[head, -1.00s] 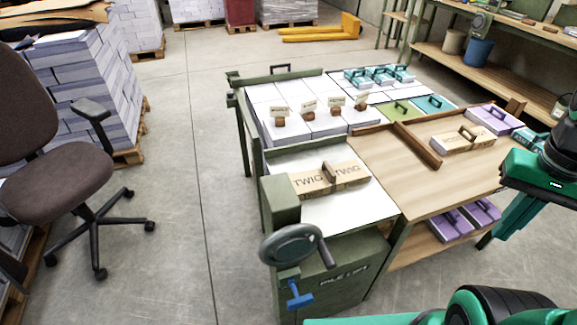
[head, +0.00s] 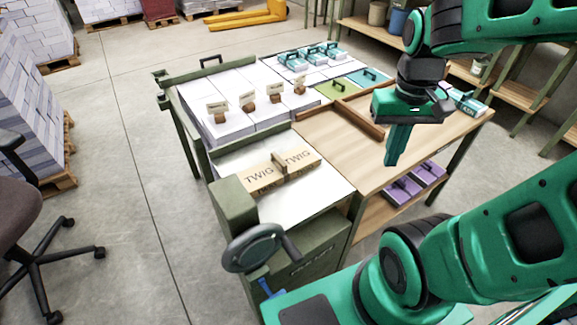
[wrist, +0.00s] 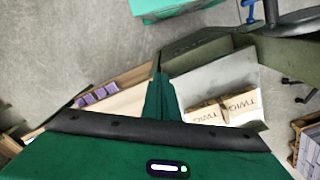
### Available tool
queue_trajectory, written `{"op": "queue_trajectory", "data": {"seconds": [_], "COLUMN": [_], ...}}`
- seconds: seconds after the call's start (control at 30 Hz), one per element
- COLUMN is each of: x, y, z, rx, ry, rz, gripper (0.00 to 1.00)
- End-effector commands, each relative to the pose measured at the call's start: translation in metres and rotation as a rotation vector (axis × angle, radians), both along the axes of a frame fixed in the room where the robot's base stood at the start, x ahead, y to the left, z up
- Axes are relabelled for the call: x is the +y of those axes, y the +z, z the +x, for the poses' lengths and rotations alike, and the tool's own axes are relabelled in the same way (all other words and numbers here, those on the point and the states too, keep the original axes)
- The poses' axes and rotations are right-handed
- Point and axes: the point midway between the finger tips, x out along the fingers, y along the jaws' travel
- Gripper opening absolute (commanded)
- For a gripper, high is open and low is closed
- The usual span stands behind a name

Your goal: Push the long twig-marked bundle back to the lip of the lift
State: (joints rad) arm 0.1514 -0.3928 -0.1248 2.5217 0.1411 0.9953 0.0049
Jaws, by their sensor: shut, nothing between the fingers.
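The long twig-marked bundle (head: 284,171) is a tan wrapped block with TWIG printed on it and a dark handle-like piece at its middle. It lies on the pale plate of the lift (head: 318,195), apart from the lift's front edge. It also shows in the wrist view (wrist: 222,107) at lower right. My gripper (head: 393,160) is shut and empty, fingers pointing down over the wooden table, to the right of the bundle and apart from it. In the wrist view the shut fingers stand in the middle, left of the bundle.
White stacks with small wooden label holders (head: 248,101) stand behind the lift. A handwheel (head: 254,248) sits at the lift's front left. A wooden rail (head: 360,118) crosses the table. Purple packs (head: 402,190) lie on the shelf below.

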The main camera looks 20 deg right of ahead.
Motion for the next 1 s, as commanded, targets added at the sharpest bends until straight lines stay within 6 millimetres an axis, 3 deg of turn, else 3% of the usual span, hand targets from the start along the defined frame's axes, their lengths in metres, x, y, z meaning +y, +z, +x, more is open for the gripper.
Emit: {"op": "queue_trajectory", "data": {"seconds": [0.2, 0.4, 0.63, 0.83, 1.0], "x": [0.052, 0.112, 0.151, 0.154, 0.153], "y": [-0.024, -0.053, -0.072, -0.087, -0.116], "z": [0.082, 0.134, 0.156, 0.158, 0.157], "rx": [0.011, 0.007, 0.000, 0.002, 0.006], "ry": [0.272, 0.473, 0.581, 0.590, 0.588], "rz": [-0.017, 0.006, 0.031, 0.035, 0.036], "gripper": [0.00, 0.00, 0.00, 0.00, 0.00]}}
